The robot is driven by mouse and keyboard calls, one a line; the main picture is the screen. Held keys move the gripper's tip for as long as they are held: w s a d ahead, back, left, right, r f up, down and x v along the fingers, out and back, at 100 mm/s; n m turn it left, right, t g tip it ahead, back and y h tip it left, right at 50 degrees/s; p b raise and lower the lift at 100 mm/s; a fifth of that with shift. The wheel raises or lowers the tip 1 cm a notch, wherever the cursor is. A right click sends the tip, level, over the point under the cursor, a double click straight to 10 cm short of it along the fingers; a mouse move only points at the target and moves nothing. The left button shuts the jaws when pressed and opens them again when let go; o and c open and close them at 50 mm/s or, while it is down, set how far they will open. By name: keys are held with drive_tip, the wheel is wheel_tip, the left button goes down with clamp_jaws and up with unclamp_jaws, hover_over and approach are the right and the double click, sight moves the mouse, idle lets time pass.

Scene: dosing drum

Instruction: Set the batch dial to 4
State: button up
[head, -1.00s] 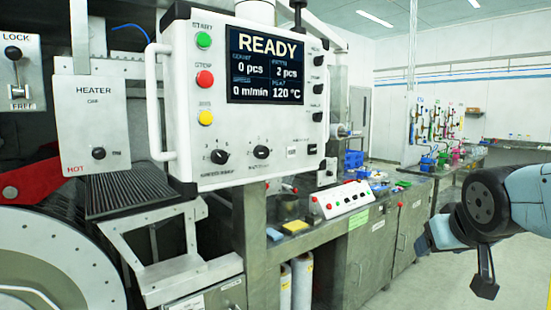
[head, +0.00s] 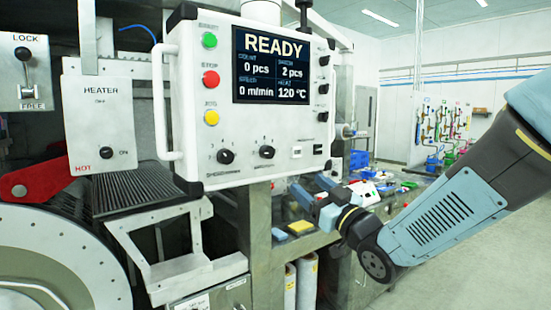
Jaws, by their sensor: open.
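The white control panel (head: 245,120) faces me. Its screen (head: 271,66) reads READY, count 0 pcs, a second field 2 pcs, 0 m/min and 120 °C. Two black dials sit low on the panel: a left dial (head: 226,156) and a right dial (head: 267,152). Their labels are too small to read surely, so I cannot tell which is the batch dial. My gripper (head: 311,190) is open and empty, just below and right of the panel's lower edge, apart from both dials. Its two blue fingers point up and left towards the panel.
Green (head: 209,40), red (head: 210,79) and yellow (head: 211,118) buttons line the panel's left side. A white handle (head: 162,100) stands out there. The heater box (head: 100,120) is marked HOT. A cluttered bench (head: 410,180) lies behind my arm.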

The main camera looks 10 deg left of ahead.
sight(270, 154)
drive_tip(key=shift+n+g+y, duration=0.3)
drive_tip(key=shift+y, duration=0.3)
drive_tip(key=x, duration=0.9)
drive_tip(key=s+x, duration=0.1)
drive_tip(key=x, duration=0.4)
drive_tip(key=shift+a+r, duration=0.15)
drive_tip(key=shift+a, duration=0.25)
drive_tip(key=c, duration=1)
drive_tip(key=shift+w+d, duration=0.1)
drive_tip(key=shift+d, duration=0.1)
drive_tip(key=shift+c, duration=0.2)
drive_tip(key=shift+a, duration=0.1)
